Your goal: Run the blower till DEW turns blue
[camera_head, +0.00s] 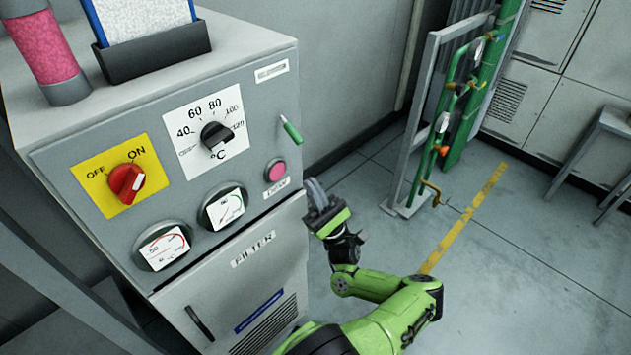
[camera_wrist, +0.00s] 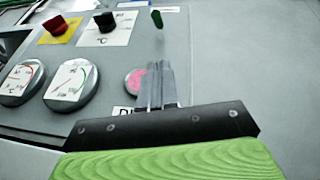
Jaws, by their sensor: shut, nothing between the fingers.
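The DEW indicator (camera_head: 276,172) is a round pink disc above its DEW label on the grey cabinet front. My gripper (camera_head: 313,184) is shut and empty, just right of the indicator in the head view. In the wrist view its fingers (camera_wrist: 158,68) cover part of the pink disc (camera_wrist: 133,80) and its label; I cannot tell whether they touch the panel. A red rotary knob (camera_head: 125,182) sits on a yellow OFF/ON plate; its setting is unclear. A black temperature knob (camera_head: 215,136) is on a white °C scale. A green-handled lever (camera_head: 291,130) sticks out above the indicator.
Two round gauges (camera_head: 162,246) (camera_head: 224,207) sit below the knobs. A FILTER door (camera_head: 245,275) with a black handle is underneath. A pink-filled column (camera_head: 45,47) stands on top. Green pipes on a grey frame (camera_head: 425,110) stand to the right; floor between is clear.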

